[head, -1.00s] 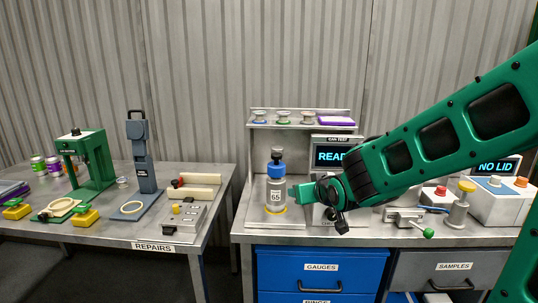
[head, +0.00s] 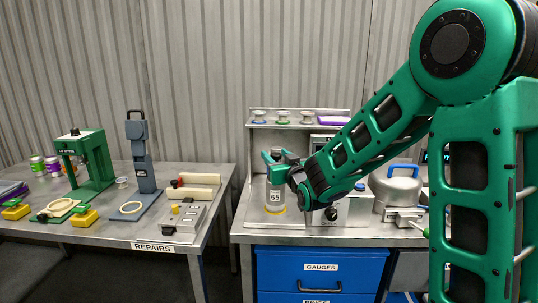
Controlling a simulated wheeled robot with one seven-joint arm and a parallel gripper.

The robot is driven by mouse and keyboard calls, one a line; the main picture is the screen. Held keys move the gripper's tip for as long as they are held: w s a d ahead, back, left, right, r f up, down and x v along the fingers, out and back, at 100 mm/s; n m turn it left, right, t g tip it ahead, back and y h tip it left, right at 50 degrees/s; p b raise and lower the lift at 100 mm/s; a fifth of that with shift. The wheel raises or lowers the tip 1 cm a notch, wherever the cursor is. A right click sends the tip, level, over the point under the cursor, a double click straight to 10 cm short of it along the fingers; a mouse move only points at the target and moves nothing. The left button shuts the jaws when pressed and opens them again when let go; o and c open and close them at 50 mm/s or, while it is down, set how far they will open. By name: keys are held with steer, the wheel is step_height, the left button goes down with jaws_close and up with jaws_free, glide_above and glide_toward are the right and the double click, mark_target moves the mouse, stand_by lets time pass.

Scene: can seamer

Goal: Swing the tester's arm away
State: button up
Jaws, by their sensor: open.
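The can tester (head: 326,139) stands at the back of the right bench; my arm covers most of it, including its display. I cannot make out the tester's swing arm. A grey cylinder marked 65 (head: 275,198) stands upright at its left. My gripper (head: 276,164) is open at the top of this cylinder, with its green fingers over the blue collar area. I cannot tell whether they touch it. A black knob (head: 332,212) shows just below my wrist.
A metal pot with a blue handle (head: 395,188) stands right of my forearm. A shelf (head: 270,125) with several small items is behind. The repairs table (head: 110,235) at left holds presses and fixtures. Blue drawers (head: 318,280) are below the bench front.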

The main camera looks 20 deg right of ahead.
steer(key=w, duration=0.4)
steer(key=shift+w+a, duration=0.15)
steer(key=shift+a, duration=0.05)
jaws_close()
